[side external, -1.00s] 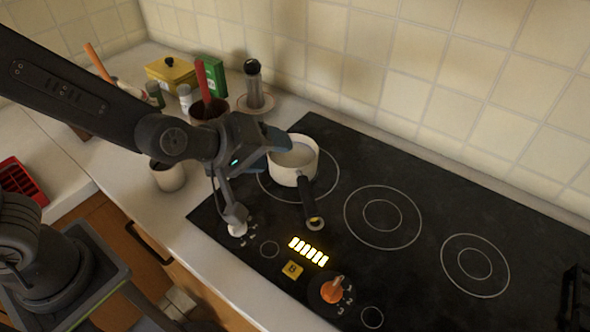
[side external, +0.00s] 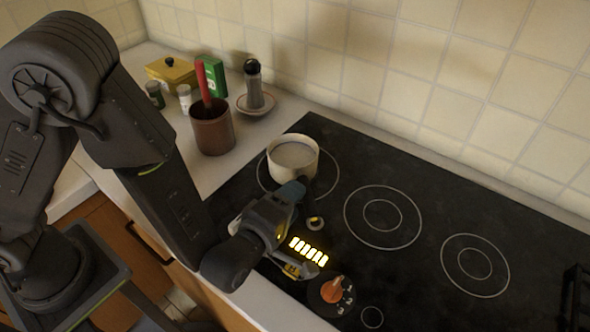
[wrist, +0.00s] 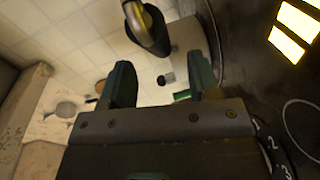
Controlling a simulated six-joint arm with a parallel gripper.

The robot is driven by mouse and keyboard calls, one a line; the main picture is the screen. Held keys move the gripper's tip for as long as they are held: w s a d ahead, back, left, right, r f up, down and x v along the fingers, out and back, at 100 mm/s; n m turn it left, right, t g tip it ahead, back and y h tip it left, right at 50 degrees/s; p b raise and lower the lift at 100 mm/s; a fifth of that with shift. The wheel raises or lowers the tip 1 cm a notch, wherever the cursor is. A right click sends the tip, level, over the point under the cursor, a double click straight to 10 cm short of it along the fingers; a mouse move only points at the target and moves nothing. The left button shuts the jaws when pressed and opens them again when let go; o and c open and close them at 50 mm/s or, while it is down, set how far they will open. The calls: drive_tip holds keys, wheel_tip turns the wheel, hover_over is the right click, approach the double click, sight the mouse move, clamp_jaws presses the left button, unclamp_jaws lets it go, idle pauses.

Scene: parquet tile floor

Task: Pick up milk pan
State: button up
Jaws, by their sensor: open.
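The white milk pan (side external: 292,160) stands upright on the back left burner ring of the black cooktop. Its dark handle points toward the front edge and ends in a yellow-marked tip (side external: 314,221). My gripper (side external: 297,189) is low beside the handle, at its left, and covers part of it in the side view. In the wrist view, my gripper (wrist: 162,80) is open and empty between its two teal fingers. The handle end (wrist: 148,28) shows beyond the fingertips. Whether a finger touches the handle is unclear.
A brown pot with a red utensil (side external: 212,130), a dark grinder on a saucer (side external: 254,85), a green box (side external: 208,68) and a yellow container (side external: 170,72) stand at the back left. An orange knob (side external: 333,290) is near the front. The right burners (side external: 382,216) are clear.

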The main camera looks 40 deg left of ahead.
drive_tip(key=w, duration=0.4)
drive_tip(key=shift+w+a+f, duration=0.1)
drive_tip(key=shift+w+f, duration=0.15)
drive_tip(key=shift+f, duration=0.05)
clamp_jaws()
idle(0.3)
drive_tip(key=shift+r, duration=0.1)
